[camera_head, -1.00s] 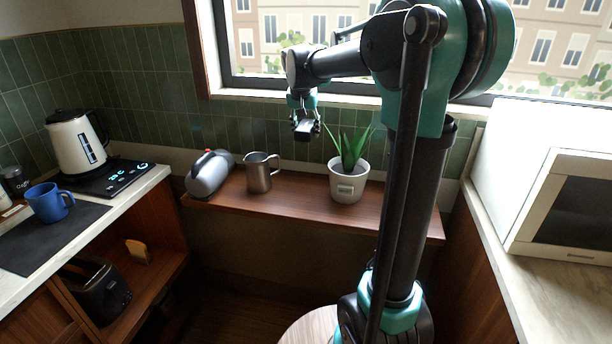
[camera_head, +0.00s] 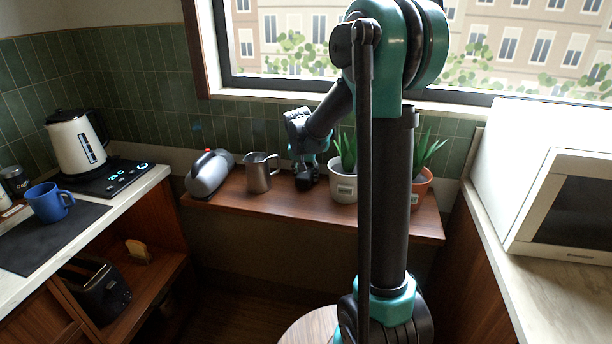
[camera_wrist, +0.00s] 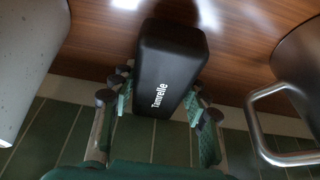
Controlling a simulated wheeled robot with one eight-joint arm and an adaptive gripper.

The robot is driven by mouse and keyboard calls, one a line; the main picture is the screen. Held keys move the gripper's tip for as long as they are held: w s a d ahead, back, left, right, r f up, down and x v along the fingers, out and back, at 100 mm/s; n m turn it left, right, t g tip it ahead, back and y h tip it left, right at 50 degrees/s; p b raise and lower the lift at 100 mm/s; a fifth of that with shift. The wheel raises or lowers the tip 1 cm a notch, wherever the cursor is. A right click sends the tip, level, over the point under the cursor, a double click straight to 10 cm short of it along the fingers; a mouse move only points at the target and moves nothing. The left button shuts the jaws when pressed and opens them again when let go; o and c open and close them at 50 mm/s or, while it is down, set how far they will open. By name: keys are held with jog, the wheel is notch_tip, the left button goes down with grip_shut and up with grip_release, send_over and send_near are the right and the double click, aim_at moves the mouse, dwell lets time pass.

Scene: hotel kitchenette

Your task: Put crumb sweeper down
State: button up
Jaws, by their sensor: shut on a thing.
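The black crumb sweeper (camera_wrist: 172,62), a block with white lettering, is between the fingers of my gripper (camera_wrist: 160,92) in the wrist view. The fingers press on its two sides. In the head view my gripper (camera_head: 306,166) points down at the wooden shelf (camera_head: 290,208) below the window, and the sweeper (camera_head: 305,184) shows as a small dark shape beneath it. The sweeper is at or just above the shelf top; I cannot tell whether it touches. It is between the metal pitcher and the white plant pot.
The metal pitcher (camera_head: 259,174) stands close on the left, its handle facing the sweeper. The white pot (camera_head: 343,188) stands close on the right. A terracotta pot (camera_head: 421,188) stands further right, partly behind my arm.

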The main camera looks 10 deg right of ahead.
jog(key=shift+f, duration=0.2)
jog(key=o, duration=1.3)
jog(key=shift+o, duration=0.2)
jog(key=v, duration=1.2)
jog(key=shift+r, duration=0.1)
jog(key=shift+s, duration=0.1)
